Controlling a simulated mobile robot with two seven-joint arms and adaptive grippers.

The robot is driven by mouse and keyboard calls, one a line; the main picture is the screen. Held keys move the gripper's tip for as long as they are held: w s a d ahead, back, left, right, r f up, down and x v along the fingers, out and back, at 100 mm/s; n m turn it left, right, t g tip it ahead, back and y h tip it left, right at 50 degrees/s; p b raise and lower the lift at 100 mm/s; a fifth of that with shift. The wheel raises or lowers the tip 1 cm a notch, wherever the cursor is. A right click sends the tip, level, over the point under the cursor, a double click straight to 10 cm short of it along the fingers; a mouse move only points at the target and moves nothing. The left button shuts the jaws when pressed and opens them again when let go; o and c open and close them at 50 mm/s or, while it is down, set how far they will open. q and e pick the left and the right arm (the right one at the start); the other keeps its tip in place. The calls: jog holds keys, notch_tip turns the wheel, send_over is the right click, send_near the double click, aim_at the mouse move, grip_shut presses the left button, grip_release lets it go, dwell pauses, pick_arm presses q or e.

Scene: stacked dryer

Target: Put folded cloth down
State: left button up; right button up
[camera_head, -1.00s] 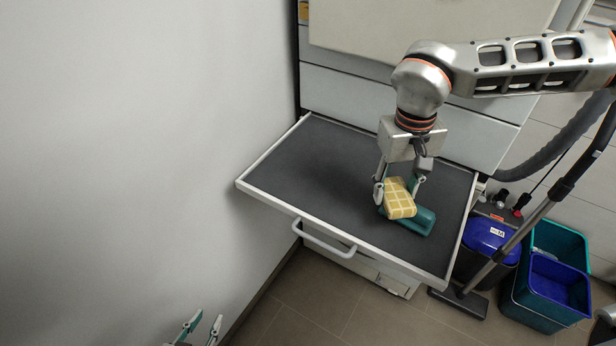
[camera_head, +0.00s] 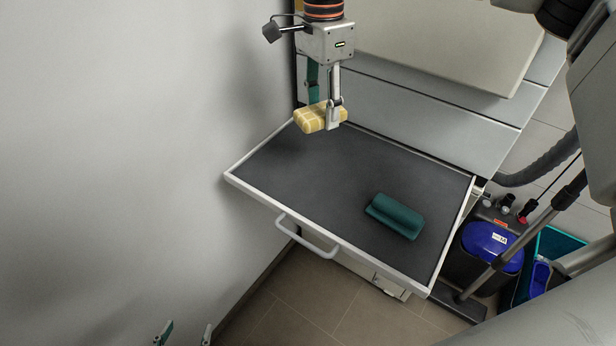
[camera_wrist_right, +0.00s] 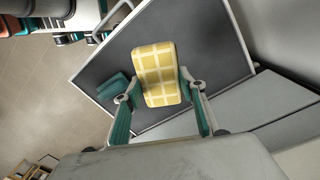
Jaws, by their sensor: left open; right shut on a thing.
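The yellow folded cloth (camera_head: 308,119) with pale checks is held between the fingers of my right gripper (camera_head: 324,116), over the back left corner of the pull-out shelf (camera_head: 310,175). In the right wrist view the yellow cloth (camera_wrist_right: 158,75) is gripped by its near part, with the shelf behind it. A teal folded cloth (camera_head: 396,216) lies on the right part of the shelf, apart from the gripper. It also shows in the right wrist view (camera_wrist_right: 112,86). My left gripper (camera_head: 185,335) is open and empty at the bottom left edge, lower than the shelf's front.
The shelf's middle and left are bare. A handle (camera_head: 308,238) sticks out below its front edge. A grey wall (camera_head: 110,150) stands close on the left. Blue bins (camera_head: 487,240) and a vacuum tube (camera_head: 533,222) stand to the right.

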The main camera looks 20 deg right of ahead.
aim_at(311, 177)
jog(key=a+r+m, duration=0.1)
jog(key=w+a+r+m, duration=0.1)
jog(key=m, duration=0.1)
jog(key=shift+r, duration=0.35)
jog(key=shift+m, duration=0.3)
notch_tip(311, 177, down, 20)
jog(key=shift+r, duration=0.1)
jog(key=shift+f, duration=0.2)
jog(key=o, duration=1)
jog(key=shift+r, duration=0.1)
jog(key=r, duration=1.2)
jog(key=shift+w+r, duration=0.1)
jog(key=shift+w, duration=0.2)
